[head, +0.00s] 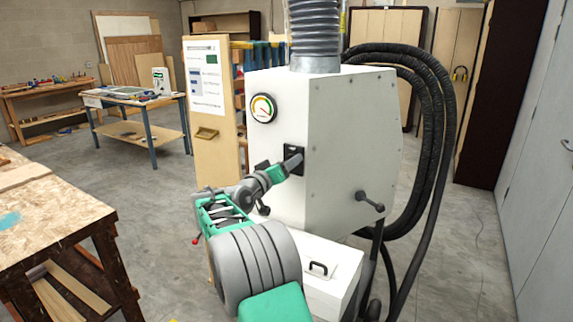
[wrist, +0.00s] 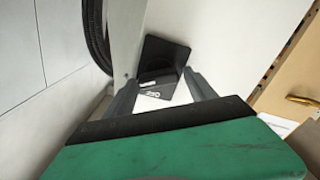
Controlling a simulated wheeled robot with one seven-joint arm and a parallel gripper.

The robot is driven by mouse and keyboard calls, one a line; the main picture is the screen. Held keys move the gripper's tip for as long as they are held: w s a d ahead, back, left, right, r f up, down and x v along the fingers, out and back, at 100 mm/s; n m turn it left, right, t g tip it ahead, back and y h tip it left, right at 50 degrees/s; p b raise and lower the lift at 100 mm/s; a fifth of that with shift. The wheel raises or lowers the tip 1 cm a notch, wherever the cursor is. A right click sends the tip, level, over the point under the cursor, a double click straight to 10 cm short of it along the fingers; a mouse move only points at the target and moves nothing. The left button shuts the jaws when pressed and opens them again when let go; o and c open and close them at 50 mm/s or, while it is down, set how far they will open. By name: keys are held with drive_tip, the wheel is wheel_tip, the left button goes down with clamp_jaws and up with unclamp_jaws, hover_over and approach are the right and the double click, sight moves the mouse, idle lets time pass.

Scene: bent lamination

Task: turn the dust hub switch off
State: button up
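The dust hub (head: 352,140) is a large white cabinet with a round gauge on its front. Its switch (head: 290,150) is a black plate below and right of the gauge, partly covered by my gripper (head: 288,167). In the wrist view the black switch plate (wrist: 160,58) shows beyond my fingertips, with a white "OFF" label on its near side. Contact with the lever cannot be told.
A black crank handle (head: 370,201) sticks out of the hub's lower right side. Thick black hoses (head: 440,130) hang to its right. A wooden workbench (head: 50,215) stands at left. The floor behind is mostly clear.

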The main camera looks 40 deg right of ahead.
drive_tip(key=c, duration=1)
drive_tip(key=shift+c, duration=0.6)
drive_tip(key=shift+n, duration=0.3)
drive_tip(key=shift+w+a+f+n+p, duration=0.1)
drive_tip(key=shift+n+p, duration=1.1)
drive_tip(key=shift+n, duration=0.7)
drive_tip(key=shift+w+d+f+n+p, duration=0.15)
drive_tip(key=shift+n+p, duration=1.05)
drive_tip(key=shift+n, duration=0.7)
drive_tip(key=shift+s+a+f+n+p, duration=0.15)
drive_tip(key=shift+n+p, duration=1.05)
drive_tip(key=shift+n, duration=0.7)
drive_tip(key=shift+w, duration=0.1)
